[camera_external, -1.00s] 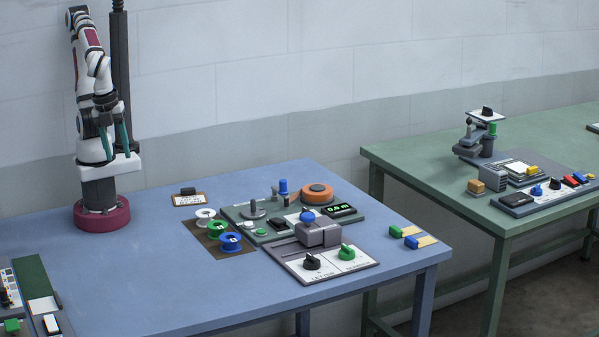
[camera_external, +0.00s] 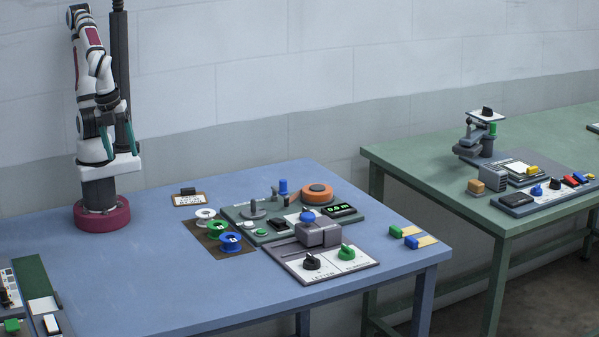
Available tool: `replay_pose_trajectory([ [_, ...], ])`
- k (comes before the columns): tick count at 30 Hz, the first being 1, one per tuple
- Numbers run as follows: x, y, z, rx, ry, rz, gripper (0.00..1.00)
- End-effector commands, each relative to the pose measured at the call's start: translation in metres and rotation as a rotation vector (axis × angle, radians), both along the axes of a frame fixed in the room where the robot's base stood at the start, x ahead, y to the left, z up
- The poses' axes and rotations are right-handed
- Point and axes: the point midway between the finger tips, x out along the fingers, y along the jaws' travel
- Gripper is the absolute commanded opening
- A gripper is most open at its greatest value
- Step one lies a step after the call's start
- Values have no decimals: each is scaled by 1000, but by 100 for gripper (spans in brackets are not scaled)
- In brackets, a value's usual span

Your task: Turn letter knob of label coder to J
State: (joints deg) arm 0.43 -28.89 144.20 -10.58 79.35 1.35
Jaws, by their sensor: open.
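The label coder (camera_external: 319,235) is a grey unit with a blue knob on top, near the right front of the blue table. Its white front panel carries a black letter knob (camera_external: 312,262) above the word LETTER. A green knob (camera_external: 347,252) sits to its right. The letter that the black knob points at is too small to read. My gripper (camera_external: 117,143) has teal fingers, is open and empty, and hangs near my base at the far left, well away from the coder.
Behind the coder is a green board with an orange reel (camera_external: 317,193) and a display (camera_external: 341,210). Several spools lie on a brown mat (camera_external: 213,243) to its left. Small blue and green blocks (camera_external: 410,242) lie to its right. The table's left middle is clear.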

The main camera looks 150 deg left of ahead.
Motion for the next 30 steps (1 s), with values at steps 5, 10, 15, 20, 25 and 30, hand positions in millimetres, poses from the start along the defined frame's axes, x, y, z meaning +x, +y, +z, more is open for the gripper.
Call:
replay_pose_trajectory([
  [5, 99, 53, 17, 225, 144, -193, 80],
  [10, 231, 117, -16, 500, 350, -462, 80],
  [15, 329, 163, -95, 733, 549, -714, 80],
  [20, 363, 180, -147, 850, 652, -845, 80],
  [25, 369, 196, -162, 875, 675, -870, 80],
  [30, 367, 239, -180, 871, 675, -866, 80],
])
